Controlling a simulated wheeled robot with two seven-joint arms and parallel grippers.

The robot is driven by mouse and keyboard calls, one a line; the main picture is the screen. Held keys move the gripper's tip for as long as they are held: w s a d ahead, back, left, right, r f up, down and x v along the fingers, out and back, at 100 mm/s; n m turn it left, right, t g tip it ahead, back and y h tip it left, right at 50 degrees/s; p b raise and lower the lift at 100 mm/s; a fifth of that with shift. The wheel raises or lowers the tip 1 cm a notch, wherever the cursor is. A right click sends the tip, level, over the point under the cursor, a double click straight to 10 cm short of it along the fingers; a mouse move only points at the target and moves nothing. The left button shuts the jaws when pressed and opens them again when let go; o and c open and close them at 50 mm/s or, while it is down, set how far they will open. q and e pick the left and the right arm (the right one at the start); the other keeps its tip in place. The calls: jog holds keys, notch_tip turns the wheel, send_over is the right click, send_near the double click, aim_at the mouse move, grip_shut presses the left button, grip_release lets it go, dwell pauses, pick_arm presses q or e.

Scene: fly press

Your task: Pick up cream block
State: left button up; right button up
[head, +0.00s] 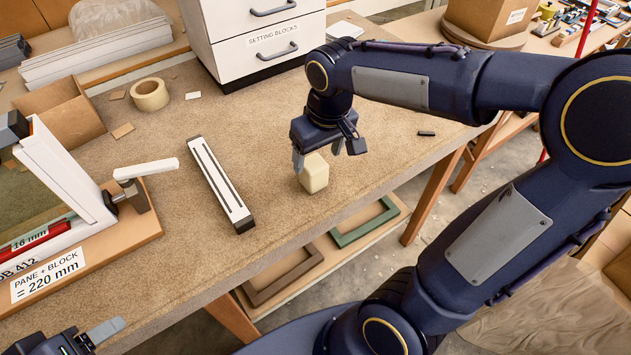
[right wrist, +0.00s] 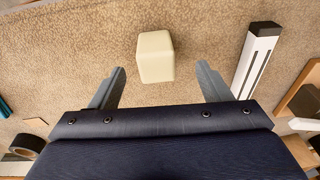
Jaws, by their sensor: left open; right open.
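The cream block (head: 314,174) stands on the brown worktop near its front edge. It also shows in the right wrist view (right wrist: 155,57), ahead of and between the two finger lines. My right gripper (head: 326,158) is open and close above and beside the block, on its far side in the head view. In the right wrist view the open fingers (right wrist: 160,82) are spread wider than the block, with nothing between them. My left gripper (head: 92,338) is at the bottom left corner of the head view, open and apart from the block, only partly in view.
A white slotted bar (head: 220,185) lies left of the block. A wooden board with a white-handled clamp (head: 146,170) and a label stands further left. A tape roll (head: 150,95) and drawer cabinet (head: 258,35) are behind. Worktop right of the block holds a small dark piece (head: 426,133).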

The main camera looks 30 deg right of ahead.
aim_at(313, 172)
jog(key=shift+w+a+f, duration=0.1)
jog(key=shift+w+f, duration=0.5)
jog(key=shift+w, duration=0.05)
jog(key=shift+w+f+h, duration=0.15)
jog(key=shift+f+h, duration=0.15)
jog(key=f, duration=0.4)
jog(key=w+f, duration=0.1)
jog(key=f, duration=0.2)
jog(key=shift+d, duration=0.2)
jog(key=c, duration=1.2)
